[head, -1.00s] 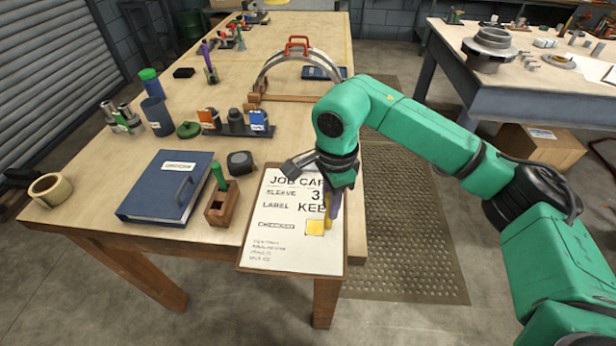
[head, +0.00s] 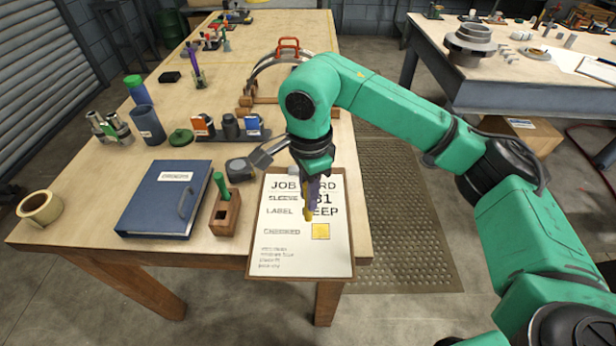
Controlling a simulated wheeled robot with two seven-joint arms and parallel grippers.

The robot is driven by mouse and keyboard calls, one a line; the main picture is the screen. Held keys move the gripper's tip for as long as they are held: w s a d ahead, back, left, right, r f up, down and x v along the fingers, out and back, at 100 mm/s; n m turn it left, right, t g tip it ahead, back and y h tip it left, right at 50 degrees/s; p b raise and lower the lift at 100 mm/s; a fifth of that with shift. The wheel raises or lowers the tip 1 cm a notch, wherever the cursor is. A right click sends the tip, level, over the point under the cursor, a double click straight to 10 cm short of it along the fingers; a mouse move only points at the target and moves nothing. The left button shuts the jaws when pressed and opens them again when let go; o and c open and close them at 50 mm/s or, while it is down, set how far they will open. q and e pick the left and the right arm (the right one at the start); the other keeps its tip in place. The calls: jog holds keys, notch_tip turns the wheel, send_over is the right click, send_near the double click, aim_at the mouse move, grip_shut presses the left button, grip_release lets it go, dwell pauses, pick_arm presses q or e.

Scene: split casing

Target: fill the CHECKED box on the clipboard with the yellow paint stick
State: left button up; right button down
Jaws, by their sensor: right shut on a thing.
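The clipboard (head: 262,262) lies at the front right corner of the wooden table with a printed job card on it. The CHECKED box (head: 321,231) on the card looks filled with yellow. My right gripper (head: 310,192) is shut on the yellow paint stick (head: 308,214), which points down over the card. The stick's tip is above and left of the box in the picture, beside the LABEL line. I cannot tell whether it touches the paper. The arm and gripper hide parts of the upper text. My left gripper is not in view.
A wooden block (head: 225,214) with a green stick (head: 220,186) stands left of the clipboard, near a blue binder (head: 160,205). Several cups and parts stand farther back.

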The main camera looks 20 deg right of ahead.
jog(key=shift+a+r+p, duration=0.2)
jog(key=shift+r+p, duration=0.55)
jog(key=shift+r, duration=0.75)
jog(key=shift+d+r, duration=0.1)
jog(key=shift+r, duration=0.05)
